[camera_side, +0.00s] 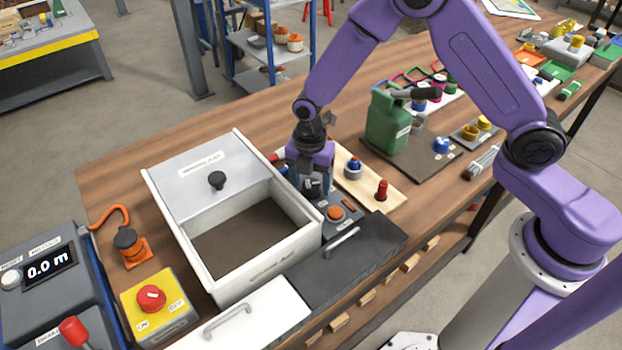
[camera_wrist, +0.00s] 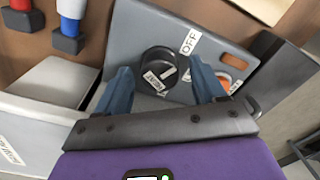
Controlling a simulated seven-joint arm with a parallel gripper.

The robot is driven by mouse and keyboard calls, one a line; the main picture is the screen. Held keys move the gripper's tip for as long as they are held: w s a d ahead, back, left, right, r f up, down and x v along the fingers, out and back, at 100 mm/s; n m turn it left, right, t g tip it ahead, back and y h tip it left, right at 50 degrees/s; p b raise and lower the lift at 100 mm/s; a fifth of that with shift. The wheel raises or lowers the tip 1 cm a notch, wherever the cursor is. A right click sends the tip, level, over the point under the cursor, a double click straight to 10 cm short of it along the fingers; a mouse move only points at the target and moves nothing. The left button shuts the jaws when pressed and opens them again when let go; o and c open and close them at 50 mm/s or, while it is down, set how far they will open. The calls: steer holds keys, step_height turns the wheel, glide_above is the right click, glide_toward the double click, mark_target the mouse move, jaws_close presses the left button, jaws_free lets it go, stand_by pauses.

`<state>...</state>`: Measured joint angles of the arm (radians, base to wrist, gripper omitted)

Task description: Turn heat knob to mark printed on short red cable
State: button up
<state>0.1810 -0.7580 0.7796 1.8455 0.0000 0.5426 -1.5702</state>
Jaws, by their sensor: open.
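A round black knob (camera_wrist: 156,60) stands on a grey panel (camera_wrist: 137,22) in the wrist view. In the side view my gripper (camera_side: 313,186) hides the knob. A red cable end (camera_wrist: 20,4) and a blue-and-white one (camera_wrist: 71,24), both with dark plugs, lie at the upper left; no mark is readable on the red one.
An orange button (camera_side: 335,212) sits on the panel near the knob. A white open box (camera_side: 255,290) stands left of my gripper. A dark drawer front or lid with a handle (camera_side: 375,238) is on the near side. A tan board (camera_side: 368,190) with red and blue parts lies right.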

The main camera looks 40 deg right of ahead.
steer(key=c, duration=1.1)
steer(key=shift+o, duration=0.2)
steer(key=shift+m, duration=0.3)
steer(key=m, duration=0.5)
steer(key=shift+m, duration=0.3)
steer(key=m, duration=1.1)
steer(key=shift+m, duration=0.4)
steer(key=m, duration=0.5)
steer(key=shift+m, duration=0.4)
